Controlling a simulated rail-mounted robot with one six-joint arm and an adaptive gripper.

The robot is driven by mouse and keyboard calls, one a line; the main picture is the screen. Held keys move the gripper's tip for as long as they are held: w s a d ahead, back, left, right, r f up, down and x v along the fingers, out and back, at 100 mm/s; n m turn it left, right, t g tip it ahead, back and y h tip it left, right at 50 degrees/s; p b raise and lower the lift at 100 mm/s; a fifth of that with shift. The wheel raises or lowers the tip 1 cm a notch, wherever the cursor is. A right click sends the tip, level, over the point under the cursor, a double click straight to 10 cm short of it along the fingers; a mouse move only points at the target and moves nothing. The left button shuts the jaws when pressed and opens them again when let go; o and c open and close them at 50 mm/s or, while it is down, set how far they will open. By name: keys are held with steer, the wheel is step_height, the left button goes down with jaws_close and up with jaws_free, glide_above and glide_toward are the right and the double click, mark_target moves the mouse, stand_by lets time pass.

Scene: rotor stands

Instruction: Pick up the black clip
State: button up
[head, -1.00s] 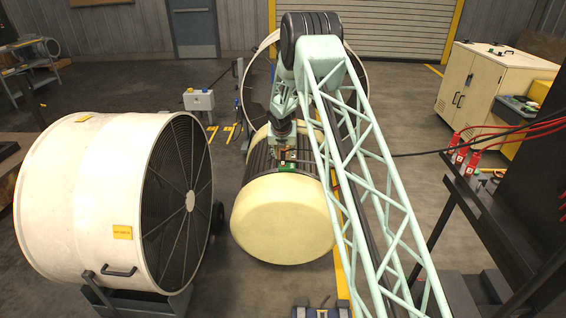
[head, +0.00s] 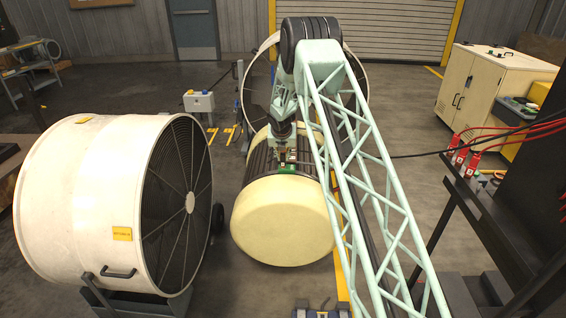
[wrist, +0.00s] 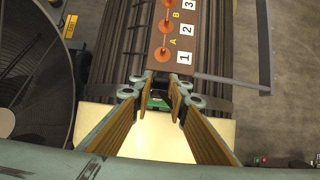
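In the head view my gripper (head: 285,153) is small and low over the drum's top, and the clip cannot be made out.
A brown panel (wrist: 182,45) with orange knobs and numbered white labels lies on the drum just beyond the fingertips. A large white fan (head: 85,190) stands close on the left. Another round fan (head: 262,85) stands behind the drum. Red plugs (head: 460,152) sit on a stand at right.

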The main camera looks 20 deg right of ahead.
steer(key=shift+r, duration=0.15)
steer(key=shift+r+p, duration=0.95)
steer(key=shift+r, duration=0.7)
steer(key=shift+s+a+r, duration=0.1)
steer(key=shift+s+a, duration=0.1)
steer(key=shift+s, duration=0.35)
steer(key=shift+s+a, duration=0.15)
steer(key=shift+s, duration=0.4)
steer(key=s+a+b, duration=0.2)
steer(key=s, duration=0.4)
steer(key=s+a+r+b, duration=0.1)
steer(key=s+a+b, duration=0.1)
steer(key=s, duration=0.5)
steer(key=shift+b, duration=0.85)
steer(key=shift+a+r, duration=0.1)
